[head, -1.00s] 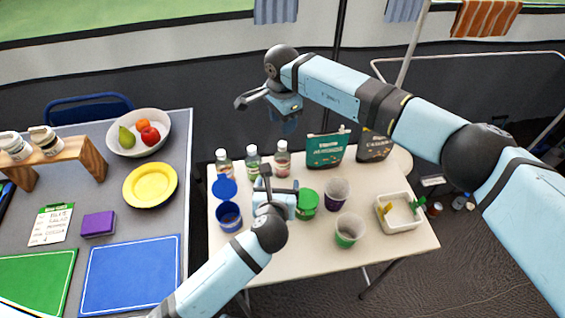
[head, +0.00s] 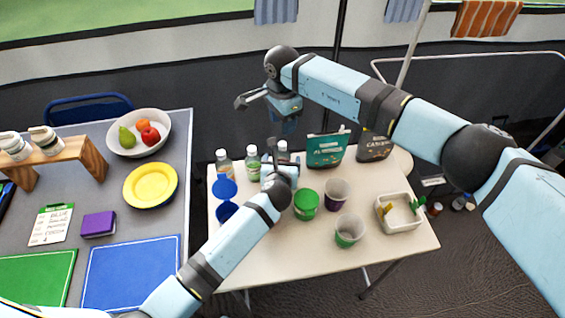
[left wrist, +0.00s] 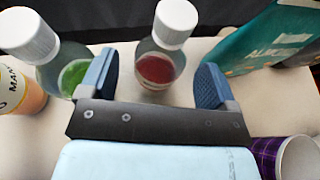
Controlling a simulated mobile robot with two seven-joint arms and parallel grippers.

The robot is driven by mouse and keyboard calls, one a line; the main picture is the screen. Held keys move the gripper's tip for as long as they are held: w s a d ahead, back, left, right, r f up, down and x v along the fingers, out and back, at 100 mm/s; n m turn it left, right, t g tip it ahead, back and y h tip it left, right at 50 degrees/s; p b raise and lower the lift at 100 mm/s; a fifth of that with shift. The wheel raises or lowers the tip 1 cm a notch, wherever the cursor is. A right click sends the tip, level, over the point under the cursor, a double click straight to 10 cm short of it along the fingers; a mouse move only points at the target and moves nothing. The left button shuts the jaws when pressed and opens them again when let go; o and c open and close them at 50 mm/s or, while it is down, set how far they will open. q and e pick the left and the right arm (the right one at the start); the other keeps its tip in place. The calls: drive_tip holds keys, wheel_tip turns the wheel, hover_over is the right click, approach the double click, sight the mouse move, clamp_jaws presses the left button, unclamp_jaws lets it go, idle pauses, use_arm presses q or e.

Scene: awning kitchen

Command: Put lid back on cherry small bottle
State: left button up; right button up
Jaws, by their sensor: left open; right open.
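The cherry small bottle (head: 282,147), with red contents, stands upright at the back of the cream table. It also shows in the left wrist view (left wrist: 158,67), with a white lid (left wrist: 176,20) on its top. My left gripper (head: 280,162) is open at the bottle. In the left wrist view its fingers (left wrist: 155,78) stand either side of the bottle, with a gap on each side. The bottle's lower part is partly hidden by the gripper in the head view. My right gripper (head: 258,99) is open and empty, raised behind the table.
A green-content bottle (left wrist: 75,75) and an orange-content bottle (left wrist: 20,92) stand left of the cherry bottle. A teal pouch (head: 326,150) stands to its right. A green tub (head: 306,204), purple cup (head: 336,193), green cup (head: 349,230) and white basket (head: 398,213) are nearer the front.

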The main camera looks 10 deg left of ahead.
sight(283, 144)
use_arm(q)
drive_tip(key=shift+w+f, duration=0.25)
drive_tip(key=shift+w, duration=0.35)
clamp_jaws()
use_arm(e)
drive_tip(key=n, duration=0.4)
drive_tip(key=shift+n, duration=0.3)
drive_tip(key=shift+f, duration=4)
